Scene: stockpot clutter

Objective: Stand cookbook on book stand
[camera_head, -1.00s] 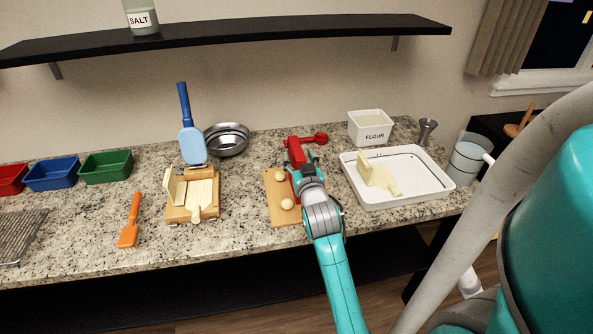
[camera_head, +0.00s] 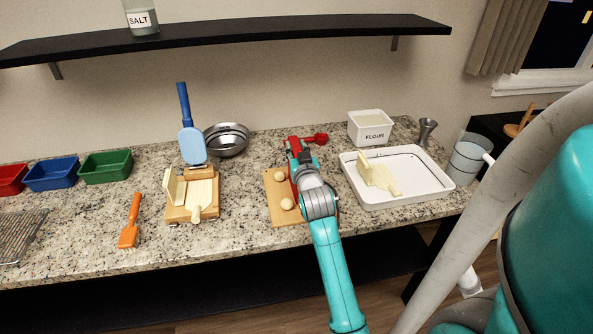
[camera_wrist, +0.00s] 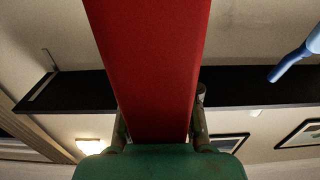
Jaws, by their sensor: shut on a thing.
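A flat red thing, likely the cookbook (camera_head: 294,146), is in my gripper (camera_head: 304,158). The gripper is over the middle of the counter, at the wooden board with pale balls. In the wrist view the red cover (camera_wrist: 150,60) stands up between the two fingers (camera_wrist: 160,128), which are shut on it. My arm hides part of the book in the head view. I cannot tell surely which thing is the book stand. A wooden base with a pale upright panel (camera_head: 174,186) stands left of the gripper, and a similar pale piece (camera_head: 378,177) lies in the white tray.
The wooden board (camera_head: 272,212) holds pale balls. A red scoop (camera_head: 320,138), steel bowl (camera_head: 228,140), flour box (camera_head: 371,128) and white tray (camera_head: 410,199) are nearby. A blue paddle (camera_head: 192,145) stands at left behind the wooden base. A black shelf (camera_head: 250,32) hangs above.

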